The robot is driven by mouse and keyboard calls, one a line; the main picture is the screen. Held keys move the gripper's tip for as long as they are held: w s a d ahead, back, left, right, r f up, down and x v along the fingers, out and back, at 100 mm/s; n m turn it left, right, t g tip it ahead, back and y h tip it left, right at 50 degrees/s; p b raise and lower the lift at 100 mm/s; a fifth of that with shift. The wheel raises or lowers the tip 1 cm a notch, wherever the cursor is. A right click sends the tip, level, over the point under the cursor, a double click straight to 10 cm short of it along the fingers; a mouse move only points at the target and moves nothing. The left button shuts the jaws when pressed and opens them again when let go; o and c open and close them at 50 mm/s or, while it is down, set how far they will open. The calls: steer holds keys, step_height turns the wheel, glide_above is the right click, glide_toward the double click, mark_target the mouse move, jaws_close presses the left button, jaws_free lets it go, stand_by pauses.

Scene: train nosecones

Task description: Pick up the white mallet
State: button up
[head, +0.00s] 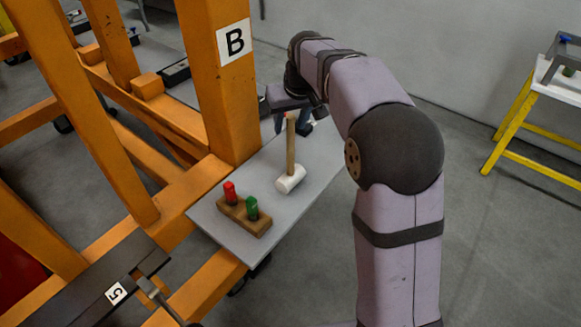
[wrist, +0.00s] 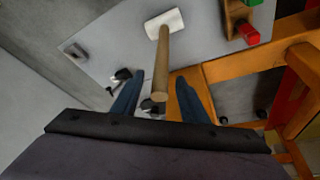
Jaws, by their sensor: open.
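The white mallet (head: 291,179) stands on the grey board, its white head down and its wooden handle pointing up. In the wrist view its white head (wrist: 164,22) is at the top, and the handle runs down toward me. My gripper (head: 292,126) is open at the top of the handle, behind it in the head view and partly hidden by my arm. In the wrist view my gripper (wrist: 159,76) shows two blue fingers, with the handle's end between them. A gap shows on each side, and neither finger appears to touch it.
A wooden block (head: 243,216) with a red peg (head: 230,193) and a green peg (head: 252,208) sits on the grey board (head: 222,229) near the mallet. An orange post (head: 216,110) labelled B rises beside the board. A white-topped yellow stand (head: 555,84) is far right.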

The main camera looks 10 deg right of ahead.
mark_target(291, 153)
steer(key=shift+p+x, duration=0.35)
steer(key=shift+x, duration=1.15)
jaws_close()
steer(key=shift+w+r, duration=0.1)
